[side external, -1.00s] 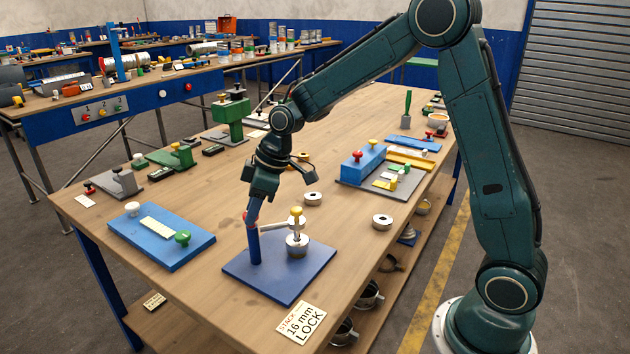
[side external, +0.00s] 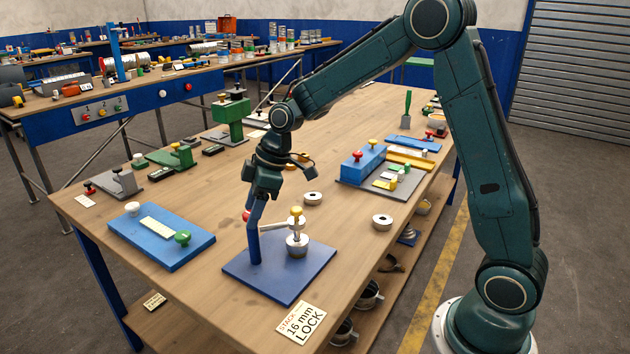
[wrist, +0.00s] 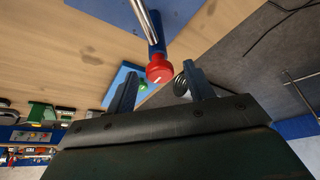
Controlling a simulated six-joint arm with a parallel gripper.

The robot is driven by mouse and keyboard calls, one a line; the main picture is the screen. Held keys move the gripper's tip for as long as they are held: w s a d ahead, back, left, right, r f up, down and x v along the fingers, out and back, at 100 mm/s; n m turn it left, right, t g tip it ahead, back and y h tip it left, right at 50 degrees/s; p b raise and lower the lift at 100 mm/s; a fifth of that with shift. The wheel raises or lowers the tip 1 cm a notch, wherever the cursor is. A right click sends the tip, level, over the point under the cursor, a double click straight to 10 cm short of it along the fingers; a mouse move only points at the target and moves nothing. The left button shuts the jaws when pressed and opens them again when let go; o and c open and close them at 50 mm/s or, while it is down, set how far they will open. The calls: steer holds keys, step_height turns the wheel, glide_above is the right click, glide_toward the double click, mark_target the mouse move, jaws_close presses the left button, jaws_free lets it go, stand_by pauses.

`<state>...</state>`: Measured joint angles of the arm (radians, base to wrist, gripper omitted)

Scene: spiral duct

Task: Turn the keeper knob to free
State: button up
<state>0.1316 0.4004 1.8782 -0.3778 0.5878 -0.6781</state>
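The red keeper knob (wrist: 160,72) has a short white mark on its face and sits at the end of the blue post in the wrist view. In the side view the knob (side external: 246,215) is partly hidden behind my gripper. My gripper (side external: 256,204) is above the blue post (side external: 254,247) on the blue base plate (side external: 275,284). In the wrist view my gripper's two fingers (wrist: 160,84) are apart, one each side of the knob, with gaps showing. A silver arm (side external: 275,226) runs from the post towards a silver stack (side external: 297,246) topped by a yellow knob (side external: 296,211).
A card (side external: 302,322) reading "STACK 16 mm LOCK" lies in front of the plate. A blue fixture with a green knob (side external: 182,237) stands to the left. A blue block (side external: 362,164) stands farther back.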

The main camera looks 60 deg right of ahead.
steer(key=v, duration=1.4)
steer(key=shift+f, duration=0.1)
stand_by(0.3)
steer(key=s+a+r+m+t+h, duration=0.1)
steer(key=s+r+m, duration=0.1)
steer(key=s, duration=0.5)
steer(key=s+a+r+m+h, duration=0.1)
steer(key=s+a+m, duration=0.1)
steer(key=s, duration=0.4)
steer(key=s+f+m, duration=0.1)
steer(key=s+m, duration=0.1)
steer(key=s, duration=0.4)
steer(key=s+d+f+m+t+h, duration=0.1)
steer(key=s+f+m, duration=0.1)
steer(key=s, duration=0.5)
steer(key=shift+d+f+m+t, duration=0.2)
steer(key=shift+f+m+t, duration=0.15)
steer(key=shift+m, duration=0.25)
